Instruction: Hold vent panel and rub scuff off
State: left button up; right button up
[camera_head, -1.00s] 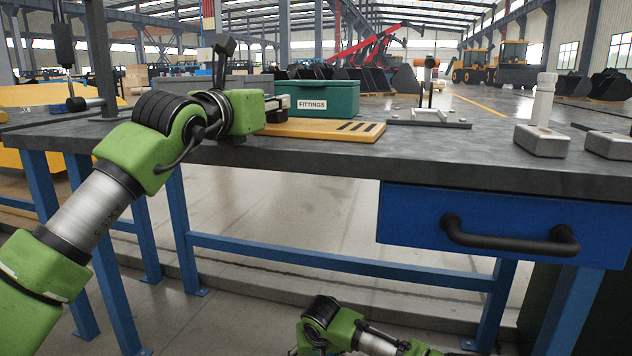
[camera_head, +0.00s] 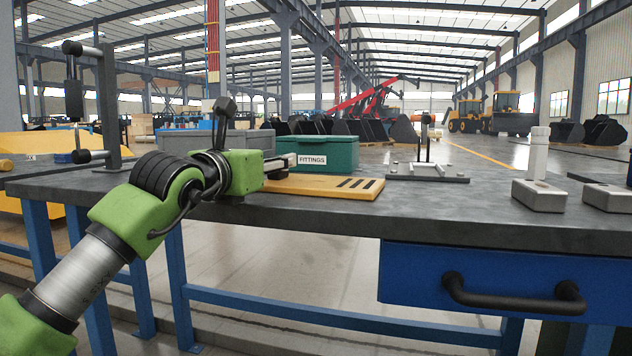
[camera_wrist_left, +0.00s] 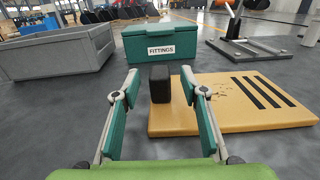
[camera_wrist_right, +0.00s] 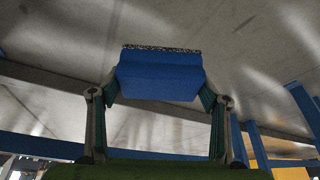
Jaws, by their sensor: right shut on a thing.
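The vent panel (camera_head: 335,187) is a yellow-orange plate with dark slots, lying flat on the grey workbench. In the left wrist view the panel (camera_wrist_left: 205,122) shows small brown specks (camera_wrist_left: 246,86) beside its slots. A black block (camera_wrist_left: 160,84) stands at the panel's left edge. My left gripper (camera_head: 284,166) is at that edge; in its wrist view the fingers (camera_wrist_left: 160,74) are open on either side of the block, with gaps showing. My right gripper (camera_wrist_right: 160,90) is shut on a blue block (camera_wrist_right: 160,80) with a speckled layer on its far face. It is outside the head view.
A green FITTINGS box (camera_head: 325,155) stands behind the panel, with a grey bin (camera_wrist_left: 58,55) to its left. A metal fixture (camera_head: 428,172) and grey blocks (camera_head: 538,196) stand to the right. A blue drawer (camera_head: 480,285) with a black handle is under the bench top.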

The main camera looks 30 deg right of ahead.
pick_arm(q)
jog(key=v, duration=1.1)
jog(key=shift+f, duration=0.1)
